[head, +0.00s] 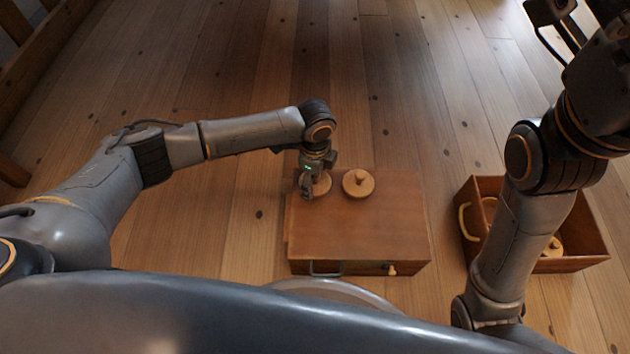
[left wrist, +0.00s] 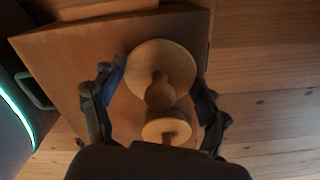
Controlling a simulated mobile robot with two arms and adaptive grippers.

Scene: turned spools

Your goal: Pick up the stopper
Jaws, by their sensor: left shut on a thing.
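My left gripper (head: 312,186) is over the far left part of a wooden cabinet top (head: 365,230). It is shut on a pale turned wooden piece, which I take for the stopper (head: 323,184). In the left wrist view the stopper (left wrist: 176,62) shows a wide disc between the fingertips, a ball-like knob, and a smaller disc with a peg nearer the camera. I cannot tell if these are all one piece, or if it touches the cabinet top. A second turned disc with a knob (head: 358,183) stands just right of the gripper.
The cabinet's front has a metal handle (head: 325,270) and a pale knob (head: 391,269). An open wooden box (head: 590,232) at the right holds pale turned pieces. My right arm passes over it; my right gripper (head: 556,32) is at the top right. The cabinet's front right top is clear.

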